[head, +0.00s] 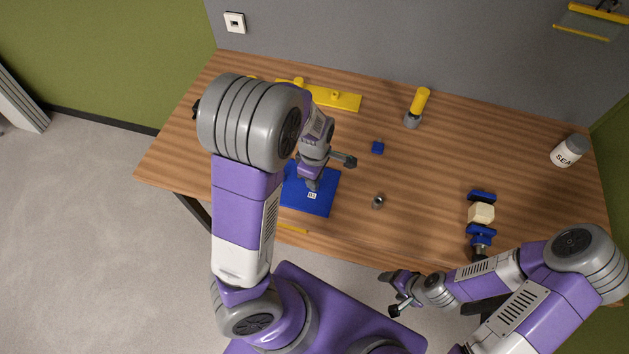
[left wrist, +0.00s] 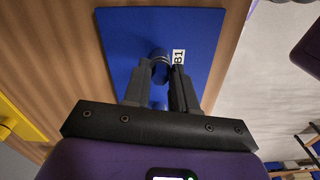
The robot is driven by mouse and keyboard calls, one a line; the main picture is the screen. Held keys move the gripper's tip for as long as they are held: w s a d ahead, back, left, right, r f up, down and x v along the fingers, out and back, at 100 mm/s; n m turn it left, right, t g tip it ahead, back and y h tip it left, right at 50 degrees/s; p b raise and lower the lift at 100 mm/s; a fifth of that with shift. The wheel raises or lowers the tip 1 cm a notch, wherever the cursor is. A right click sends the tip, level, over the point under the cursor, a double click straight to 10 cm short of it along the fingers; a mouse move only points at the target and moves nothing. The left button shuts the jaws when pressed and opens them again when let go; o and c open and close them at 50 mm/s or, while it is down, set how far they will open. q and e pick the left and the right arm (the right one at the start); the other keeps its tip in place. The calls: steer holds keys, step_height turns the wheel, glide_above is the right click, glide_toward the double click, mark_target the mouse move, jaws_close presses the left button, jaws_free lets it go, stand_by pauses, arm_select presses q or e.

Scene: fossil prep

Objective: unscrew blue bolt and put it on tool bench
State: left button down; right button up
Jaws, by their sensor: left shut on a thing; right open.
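A blue plate (head: 300,203) with a white "B1" label lies on the wooden bench (head: 430,170), left of its middle. My left gripper (head: 312,183) reaches down over the plate. In the left wrist view the plate (left wrist: 205,30) fills the middle. There my left gripper (left wrist: 160,74) is shut on the blue bolt (left wrist: 158,55), whose rounded top shows between the fingertips beside the label. I cannot tell whether the bolt is still seated in the plate. In the head view the bolt is hidden by the gripper. My right gripper (head: 400,292) is open and empty, off the bench's front edge.
A yellow bar (head: 340,99), a yellow-handled tool (head: 419,102), a small blue block (head: 377,147) and a grey metal piece (head: 378,201) lie around the plate. A blue clamp (head: 481,233) with a cream block (head: 481,212) and a white jar (head: 568,151) are right. Bench centre-right is clear.

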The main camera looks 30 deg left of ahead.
arm_select(q)
steer(key=n, duration=0.3)
stand_by(0.4)
steer(key=n, duration=0.5)
steer(key=shift+n, duration=0.3)
steer(key=shift+r+p, duration=0.15)
steer(key=shift+p, duration=0.25)
steer(key=shift+w+a+r+p, duration=0.1)
steer(key=shift+w+r+p, duration=0.15)
steer(key=shift+r+p, duration=0.45)
